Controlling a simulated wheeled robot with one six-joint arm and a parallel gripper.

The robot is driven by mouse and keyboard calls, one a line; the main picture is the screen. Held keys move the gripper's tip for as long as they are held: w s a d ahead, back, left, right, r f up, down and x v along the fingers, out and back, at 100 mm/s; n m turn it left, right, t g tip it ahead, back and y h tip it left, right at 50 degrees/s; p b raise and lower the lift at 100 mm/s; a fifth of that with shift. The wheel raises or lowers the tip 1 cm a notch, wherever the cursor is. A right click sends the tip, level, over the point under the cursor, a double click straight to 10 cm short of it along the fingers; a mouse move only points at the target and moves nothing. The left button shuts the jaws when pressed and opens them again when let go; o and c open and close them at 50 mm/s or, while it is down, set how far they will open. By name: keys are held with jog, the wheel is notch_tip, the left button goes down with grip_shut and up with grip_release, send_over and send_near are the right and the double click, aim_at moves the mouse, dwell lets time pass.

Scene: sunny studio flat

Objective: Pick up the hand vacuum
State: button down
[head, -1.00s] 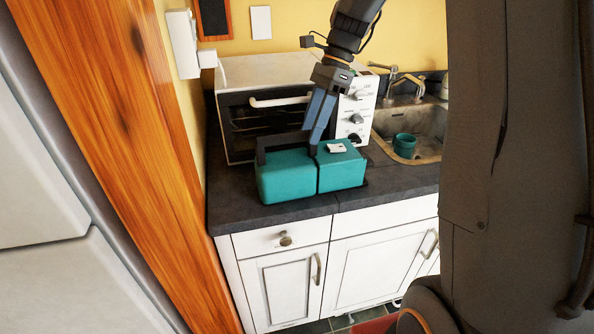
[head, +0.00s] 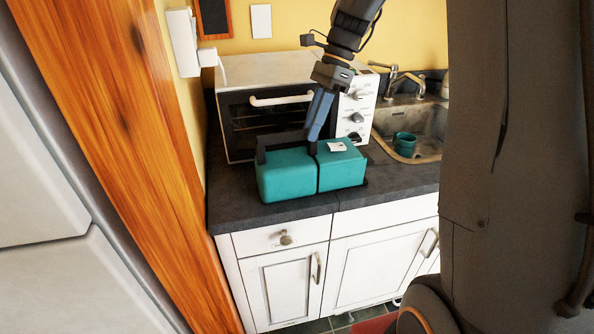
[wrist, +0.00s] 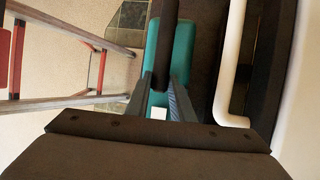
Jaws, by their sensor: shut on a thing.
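The hand vacuum (head: 288,176) is a teal, two-part body with a dark handle along its top. It rests on the dark counter in front of the toaster oven, near the counter's front edge. My gripper (head: 314,138) reaches down from above and is shut on the vacuum's dark handle. In the wrist view my gripper (wrist: 172,95) has a finger on each side of the dark handle, with the teal body (wrist: 182,50) below it. The exact contact at the fingertips is partly hidden.
A white toaster oven (head: 262,72) stands close behind the vacuum; its pale door handle (wrist: 232,60) runs beside my gripper in the wrist view. A sink (head: 428,150) with a teal cup (head: 404,143) is at the right. A wooden panel (head: 120,130) borders the left.

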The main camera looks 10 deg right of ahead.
jog(key=shift+r, duration=0.15)
dwell(0.8)
notch_tip(320, 180, up, 10)
jog(key=b, duration=0.2)
dwell(0.3)
jog(key=c, duration=2.1)
grip_release()
grip_shut()
jog(key=shift+s, duration=0.1)
